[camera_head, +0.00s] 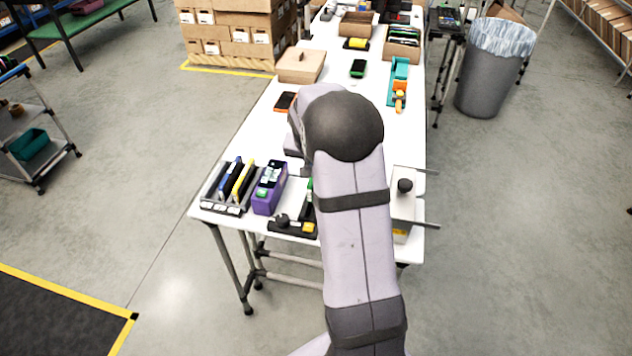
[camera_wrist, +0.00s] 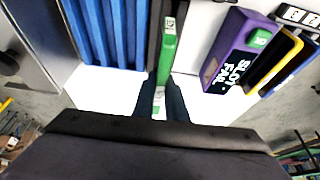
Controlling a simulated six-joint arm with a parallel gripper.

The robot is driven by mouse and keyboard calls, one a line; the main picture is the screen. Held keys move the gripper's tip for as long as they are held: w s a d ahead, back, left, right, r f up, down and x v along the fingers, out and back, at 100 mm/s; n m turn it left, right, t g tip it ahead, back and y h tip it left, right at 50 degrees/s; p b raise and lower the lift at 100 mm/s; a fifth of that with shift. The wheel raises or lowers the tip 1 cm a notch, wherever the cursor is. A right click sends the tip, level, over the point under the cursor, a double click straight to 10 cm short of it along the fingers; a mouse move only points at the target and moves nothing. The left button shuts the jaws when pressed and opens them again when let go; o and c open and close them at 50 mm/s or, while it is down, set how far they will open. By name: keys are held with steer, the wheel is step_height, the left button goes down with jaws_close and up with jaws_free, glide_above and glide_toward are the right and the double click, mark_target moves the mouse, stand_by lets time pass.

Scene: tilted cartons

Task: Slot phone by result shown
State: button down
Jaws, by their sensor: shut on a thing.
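My gripper (camera_wrist: 160,98) is shut on a slim green-edged phone (camera_wrist: 168,48), seen nearly edge-on between the dark fingers in the wrist view. A small white label is at its far end. A purple box (camera_wrist: 222,62), right of the phone, has a dark panel whose white text appears to read "SLOT FAIL". The box also shows in the head view (camera_head: 262,200). A rack (camera_head: 222,208) left of it there holds upright phones with blue and yellow edges. In the head view my arm hides the gripper and most of the area around it.
Upright blue pieces (camera_wrist: 105,35) stand left of the phone in the wrist view. A black device with a yellow part (camera_head: 305,229) sits at the table's near edge. A grey box with a dark knob (camera_head: 402,208) stands right of my arm. Other phones and cartons lie farther back.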

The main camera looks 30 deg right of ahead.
steer(key=shift+r, duration=1.15)
steer(key=s+d+f+p, duration=0.3)
steer(key=s+d+f, duration=0.1)
steer(key=s+d, duration=0.7)
steer(key=shift+f, duration=0.25)
steer(key=shift+f, duration=0.15)
steer(key=shift+f+b, duration=1.85)
steer(key=shift+f, duration=0.45)
steer(key=shift+f, duration=0.35)
steer(key=c, duration=1.7)
jaws_free()
steer(key=shift+r+b, duration=0.1)
steer(key=shift+b, duration=0.2)
